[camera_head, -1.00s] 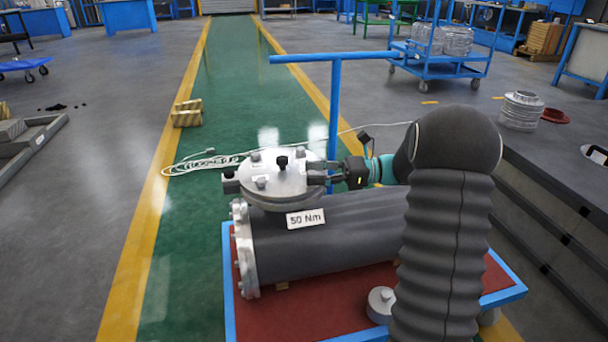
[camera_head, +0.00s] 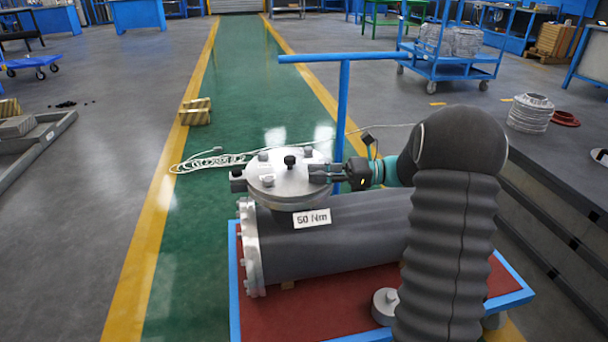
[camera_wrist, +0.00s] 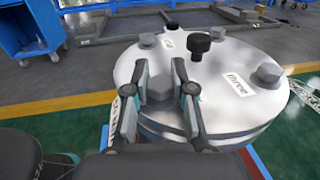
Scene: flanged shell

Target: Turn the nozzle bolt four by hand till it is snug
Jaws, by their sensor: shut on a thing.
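The nozzle (camera_head: 262,187) has a round silver cover on top of a grey shell, with several bolt heads around its rim. In the wrist view, my gripper (camera_wrist: 165,80) has its two fingers on either side of a grey hex bolt head (camera_wrist: 159,90) at the cover's near edge, shut on it. Any label for this bolt is hidden. Another bolt (camera_wrist: 270,73) to the right has a label reading "three" beside it. In the head view, my gripper (camera_head: 322,173) reaches the cover's right edge from the right.
A black knob (camera_wrist: 200,42) stands up mid-cover, near the fingers. The grey shell (camera_head: 335,238) carries a "50 Nm" sign (camera_head: 312,218) and lies on a red-topped blue cart (camera_head: 262,318). The cart's blue handle (camera_head: 343,100) rises behind my gripper. A white cable (camera_head: 205,161) lies on the floor.

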